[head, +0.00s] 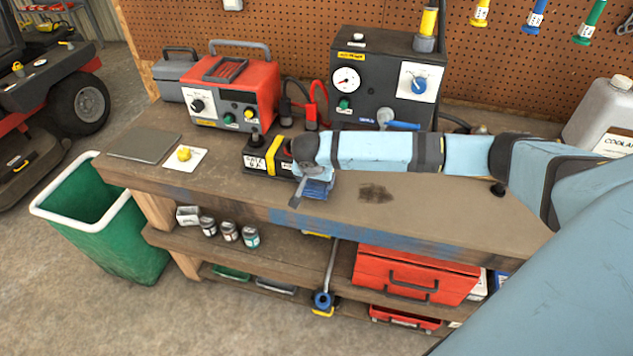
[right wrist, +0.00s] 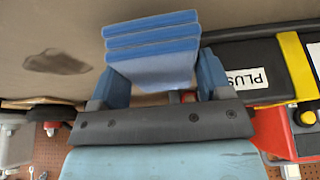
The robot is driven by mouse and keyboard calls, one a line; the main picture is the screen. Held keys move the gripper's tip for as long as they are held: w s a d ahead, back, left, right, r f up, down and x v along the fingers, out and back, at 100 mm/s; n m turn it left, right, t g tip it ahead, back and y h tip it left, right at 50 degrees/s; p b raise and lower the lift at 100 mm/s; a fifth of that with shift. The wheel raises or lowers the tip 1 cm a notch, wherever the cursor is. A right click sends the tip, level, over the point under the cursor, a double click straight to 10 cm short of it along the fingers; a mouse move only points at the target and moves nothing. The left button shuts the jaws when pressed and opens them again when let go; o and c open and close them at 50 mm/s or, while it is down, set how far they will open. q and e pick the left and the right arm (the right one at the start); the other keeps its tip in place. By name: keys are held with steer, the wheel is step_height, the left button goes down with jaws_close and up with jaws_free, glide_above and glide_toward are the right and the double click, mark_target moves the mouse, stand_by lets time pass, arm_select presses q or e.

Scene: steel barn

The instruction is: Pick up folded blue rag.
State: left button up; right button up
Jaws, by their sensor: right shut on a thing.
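The folded blue rag (right wrist: 152,50) shows in the right wrist view as a stack of blue layers between the two fingers. In the head view a small part of the rag (head: 316,189) shows beneath my right gripper (head: 312,182), over the workbench. My right gripper also shows in the right wrist view (right wrist: 158,85), shut on the rag with a finger on each side. Whether the rag touches the bench top is hard to tell. My left gripper is not in view.
The workbench (head: 450,205) has a dark stain (head: 375,193). A black and yellow battery (head: 262,160) stands close to my right gripper. Behind are a red charger (head: 232,90) and a black gauge box (head: 380,80). A green bin (head: 105,225) stands left of the bench.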

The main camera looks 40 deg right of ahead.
step_height(320, 180, up, 18)
steer(key=shift+r, duration=0.15)
